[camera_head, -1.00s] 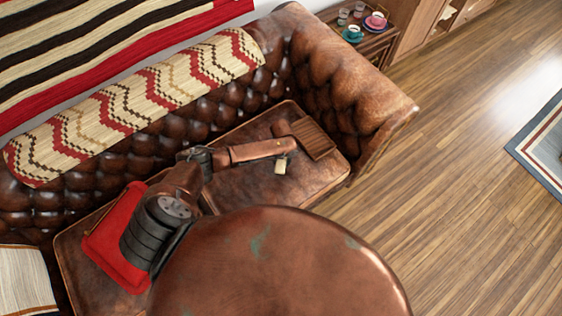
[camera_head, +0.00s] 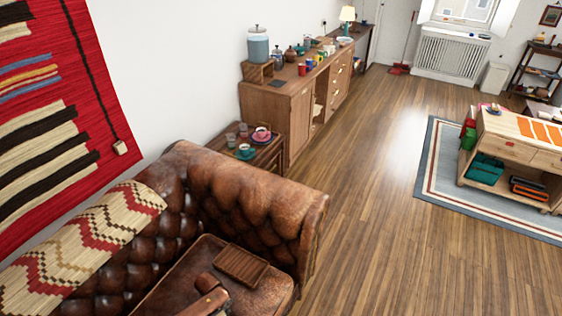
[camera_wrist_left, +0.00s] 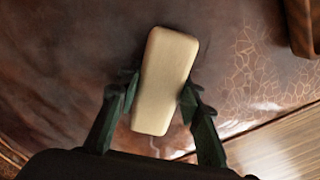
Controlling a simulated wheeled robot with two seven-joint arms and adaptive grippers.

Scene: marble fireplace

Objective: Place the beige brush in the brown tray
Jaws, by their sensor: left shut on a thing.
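In the left wrist view my left gripper (camera_wrist_left: 158,90) is shut on the beige brush (camera_wrist_left: 167,62), a rounded pale block held between its dark fingers above the brown leather seat. The brush slants slightly in the grip. The brown tray (camera_head: 241,264) lies on the sofa seat in the head view. A brown wooden edge at the top right of the wrist view, apart from the brush, looks like the same tray (camera_wrist_left: 301,27).
The tufted sofa arm (camera_head: 255,205) rises beyond the tray and the backrest runs along the left. A side table (camera_head: 267,155) with cups and glasses stands behind the sofa arm. Wooden floor (camera_head: 375,210) is open to the right.

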